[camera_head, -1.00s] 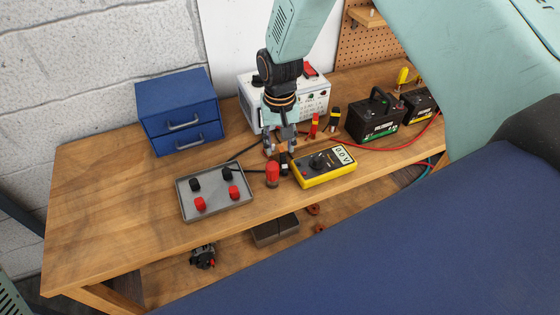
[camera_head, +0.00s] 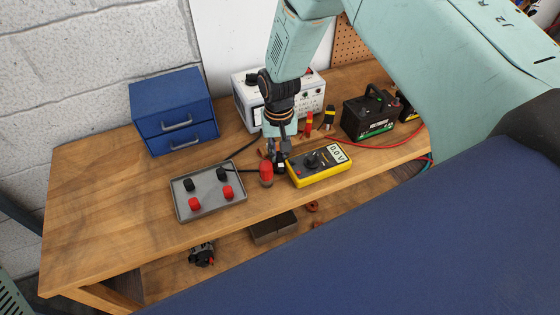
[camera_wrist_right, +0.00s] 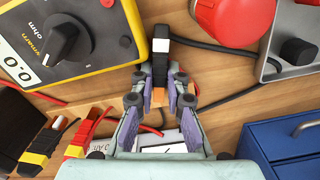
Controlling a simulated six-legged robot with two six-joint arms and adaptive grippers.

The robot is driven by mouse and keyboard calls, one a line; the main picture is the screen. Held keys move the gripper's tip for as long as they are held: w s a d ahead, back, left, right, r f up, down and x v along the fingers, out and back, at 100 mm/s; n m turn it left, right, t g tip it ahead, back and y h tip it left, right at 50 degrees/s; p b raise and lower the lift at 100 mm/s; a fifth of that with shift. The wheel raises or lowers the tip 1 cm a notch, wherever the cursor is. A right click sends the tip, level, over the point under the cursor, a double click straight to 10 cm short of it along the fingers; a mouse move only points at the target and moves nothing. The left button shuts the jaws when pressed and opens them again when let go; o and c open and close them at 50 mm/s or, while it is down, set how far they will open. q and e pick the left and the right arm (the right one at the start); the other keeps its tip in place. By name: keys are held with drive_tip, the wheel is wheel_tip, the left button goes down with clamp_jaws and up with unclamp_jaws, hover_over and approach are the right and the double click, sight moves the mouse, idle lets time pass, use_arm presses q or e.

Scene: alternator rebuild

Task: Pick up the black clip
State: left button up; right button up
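The black clip (camera_wrist_right: 160,60) is in the upper middle of the right wrist view, with a copper-coloured end (camera_wrist_right: 158,97) toward my gripper. In the head view it is largely hidden by my fingers. My right gripper (camera_head: 281,165) is low over the bench, between the red-capped object and the yellow meter. In the wrist view its fingertips (camera_wrist_right: 157,72) stand on either side of the clip, with narrow gaps showing. The fingers look open around it. My left gripper is not in view.
The yellow meter (camera_head: 320,165) and the red-capped object (camera_head: 266,174) stand close on either side. A grey tray (camera_head: 210,211) with red and black knobs is left. Behind are blue drawers (camera_head: 174,105), a power supply (camera_head: 312,98) and a battery (camera_head: 368,117). The left bench is clear.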

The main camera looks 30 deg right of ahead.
clamp_jaws()
drive_tip(key=shift+a+r, duration=0.15)
drive_tip(key=shift+a, duration=0.4)
drive_tip(key=r, duration=0.2)
drive_tip(key=d+r, duration=0.1)
drive_tip(key=r, duration=0.1)
drive_tip(key=shift+w, duration=0.15)
wheel_tip(320, 180, up, 6)
use_arm(q)
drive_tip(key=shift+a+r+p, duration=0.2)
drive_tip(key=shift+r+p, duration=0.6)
drive_tip(key=shift+p, duration=0.05)
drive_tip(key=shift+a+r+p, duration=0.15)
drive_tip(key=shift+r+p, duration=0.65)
drive_tip(key=shift+p, duration=0.05)
use_arm(e)
wheel_tip(320, 180, up, 4)
hover_over(278, 152)
drive_tip(key=shift+s+a, duration=0.3)
drive_tip(key=shift+a, duration=0.05)
